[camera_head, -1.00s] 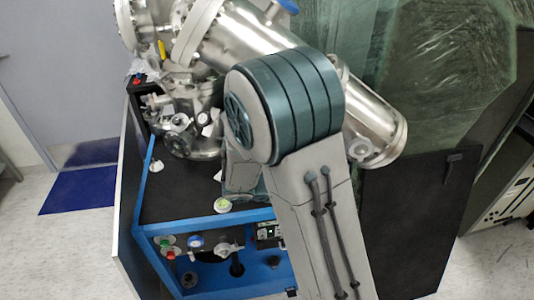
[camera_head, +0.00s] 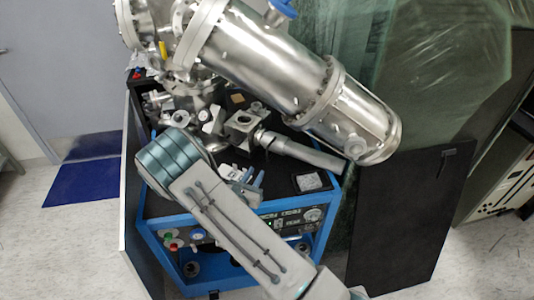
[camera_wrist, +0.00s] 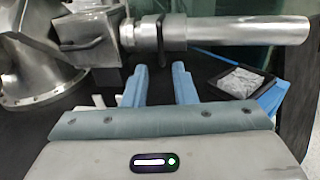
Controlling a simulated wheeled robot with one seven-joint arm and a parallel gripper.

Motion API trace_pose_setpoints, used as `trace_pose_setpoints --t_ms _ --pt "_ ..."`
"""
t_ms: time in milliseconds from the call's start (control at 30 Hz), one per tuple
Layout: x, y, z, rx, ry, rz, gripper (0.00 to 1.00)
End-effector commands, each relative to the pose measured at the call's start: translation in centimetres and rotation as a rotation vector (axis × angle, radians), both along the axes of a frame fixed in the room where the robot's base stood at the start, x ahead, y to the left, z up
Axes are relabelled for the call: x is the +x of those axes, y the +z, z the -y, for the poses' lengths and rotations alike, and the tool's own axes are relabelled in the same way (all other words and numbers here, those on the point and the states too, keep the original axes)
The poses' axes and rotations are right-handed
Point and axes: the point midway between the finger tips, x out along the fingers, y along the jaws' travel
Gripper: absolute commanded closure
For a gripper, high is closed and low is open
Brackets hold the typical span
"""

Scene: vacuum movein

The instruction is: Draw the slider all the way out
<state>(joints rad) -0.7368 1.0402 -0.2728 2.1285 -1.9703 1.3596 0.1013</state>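What looks like the slider, a dark-edged metal collar (camera_wrist: 173,34), sits around a bare metal tube (camera_wrist: 250,30) that extends right from a square metal block (camera_wrist: 90,38) in the wrist view. In the head view, the block (camera_head: 243,124) and tube (camera_head: 308,154) stand above the black bench top, with the collar (camera_head: 267,138) near the block. My gripper (camera_wrist: 159,68) has its two blue fingers apart, with nothing between them. The fingertips point toward the collar from just in front of it, apparently without touching. My gripper (camera_head: 255,176) also shows below the tube in the head view.
A large steel cylinder (camera_head: 265,60) slants above the bench. A small black tray (camera_wrist: 240,78) lies to the right of my fingers. The blue-framed bench (camera_head: 182,222) has a control panel in front. A black panel (camera_head: 410,210) stands at the right.

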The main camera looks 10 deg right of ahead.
Motion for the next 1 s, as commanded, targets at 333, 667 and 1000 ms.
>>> trace_pose_setpoints --t_ms 333,667,1000 --pt "6.1 0.3 4.2 0.001 -0.004 0.0 0.76" --pt "8.9 0.1 6.0 0.002 -0.003 -0.001 0.76" --pt "9.0 0.0 6.1 0.002 -0.002 -0.001 0.89"
